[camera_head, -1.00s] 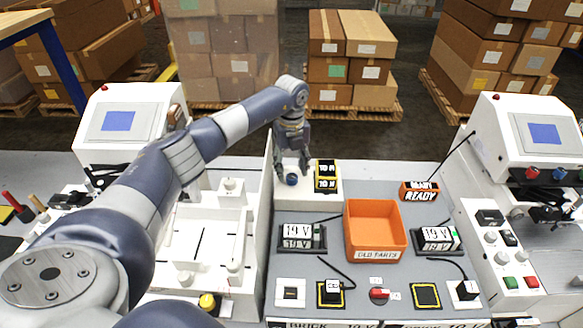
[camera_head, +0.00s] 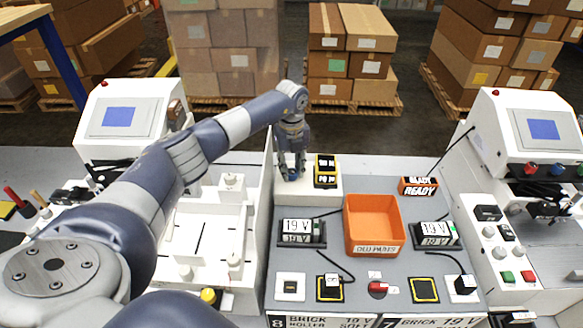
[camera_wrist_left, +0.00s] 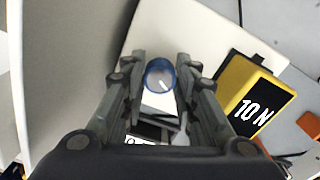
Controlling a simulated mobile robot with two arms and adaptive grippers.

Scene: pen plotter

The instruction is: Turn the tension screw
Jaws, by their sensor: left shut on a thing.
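The tension screw (camera_wrist_left: 160,76) is a blue round knob with a white mark on its top, on a white block (camera_wrist_left: 185,28) at the back of the bench. My left gripper (camera_wrist_left: 160,82) reaches down over it, with a finger on each side, and is shut on the knob. In the head view the left gripper (camera_head: 293,172) hides most of the knob. A black and yellow display reading 10 N (camera_wrist_left: 252,108) stands on the block just right of the gripper. My right gripper does not show.
An orange bin (camera_head: 362,250) stands right of centre, between two 19 V displays. A black and orange READY sign (camera_head: 419,188) is at the back right. Several switches and buttons line the front. A white wall (camera_wrist_left: 62,75) runs close along the gripper's left side.

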